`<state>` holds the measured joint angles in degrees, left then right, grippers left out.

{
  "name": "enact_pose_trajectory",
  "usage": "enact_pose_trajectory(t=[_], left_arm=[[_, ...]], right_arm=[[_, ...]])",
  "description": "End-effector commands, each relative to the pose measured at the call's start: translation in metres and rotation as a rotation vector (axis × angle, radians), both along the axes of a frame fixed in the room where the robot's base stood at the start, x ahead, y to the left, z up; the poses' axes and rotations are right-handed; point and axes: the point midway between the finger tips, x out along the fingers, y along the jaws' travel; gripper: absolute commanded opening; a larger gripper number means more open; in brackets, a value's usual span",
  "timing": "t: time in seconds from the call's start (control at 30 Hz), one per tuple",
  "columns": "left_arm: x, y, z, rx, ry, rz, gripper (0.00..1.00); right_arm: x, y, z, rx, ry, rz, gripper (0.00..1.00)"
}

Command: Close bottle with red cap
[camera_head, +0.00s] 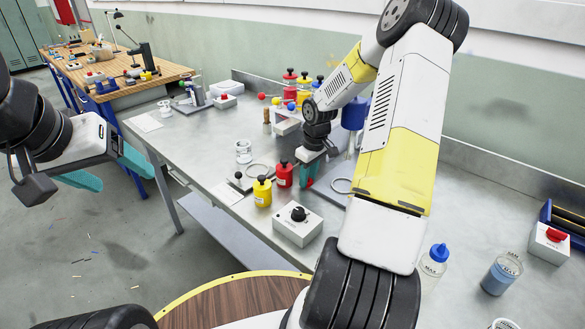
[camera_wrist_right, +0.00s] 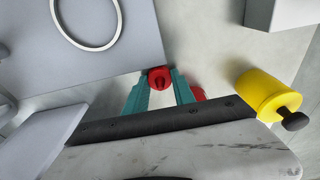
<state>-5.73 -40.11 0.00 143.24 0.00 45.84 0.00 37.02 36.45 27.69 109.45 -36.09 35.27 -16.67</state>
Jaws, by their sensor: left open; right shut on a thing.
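My right gripper (camera_head: 308,168) is low over the steel bench, behind the red canister. In the right wrist view its teal fingers (camera_wrist_right: 160,92) are shut on a small red cap (camera_wrist_right: 159,78). Only a bit of red shows below these fingers in the head view. My left gripper (camera_head: 112,176) is open and empty at the left, off the bench and over the floor. A clear glass vessel (camera_head: 243,152) stands near the bench's front edge; I cannot tell whether it is the bottle for the red cap. A clear bottle with a blue cap (camera_head: 433,262) stands at the lower right.
A red canister (camera_head: 284,175) and a yellow canister (camera_head: 262,191) stand close beside the right gripper. A grey knob box (camera_head: 298,223) is in front. A beaker of blue liquid (camera_head: 502,273) and a red-switch box (camera_head: 548,243) are at right.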

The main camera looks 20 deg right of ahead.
Motion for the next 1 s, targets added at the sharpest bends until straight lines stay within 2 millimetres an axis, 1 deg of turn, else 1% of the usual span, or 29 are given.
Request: enact_pose_trajectory(t=[0.17, 0.27, 0.37, 0.5, 0.67, 0.9, 1.0], left_arm=[[0.0, 0.0, 0.0, 0.0, 0.0, 0.0, 0.73], [0.0, 0.0, 0.0, 0.0, 0.0, 0.0, 0.73], [0.0, 0.0, 0.0, 0.0, 0.0, 0.0, 0.73], [0.0, 0.0, 0.0, 0.0, 0.0, 0.0, 0.73], [0.0, 0.0, 0.0, 0.0, 0.0, 0.0, 0.73], [0.0, 0.0, 0.0, 0.0, 0.0, 0.0, 0.73], [0.0, 0.0, 0.0, 0.0, 0.0, 0.0, 0.73]], right_arm=[[0.0, 0.0, 0.002, -0.001, -0.001, 0.0, 0.0], [0.0, 0.0, 0.007, 0.0, -0.001, -0.001, 0.0], [0.0, 0.0, 0.017, -0.002, -0.002, -0.001, 0.0], [0.001, 0.0, 0.038, -0.002, -0.004, -0.001, 0.0], [-0.036, -0.003, 0.039, -0.002, 0.001, -0.003, 0.0], [-0.098, -0.007, 0.045, -0.003, 0.002, -0.004, 0.0], [-0.121, -0.009, 0.047, -0.002, 0.001, -0.004, 0.0]])
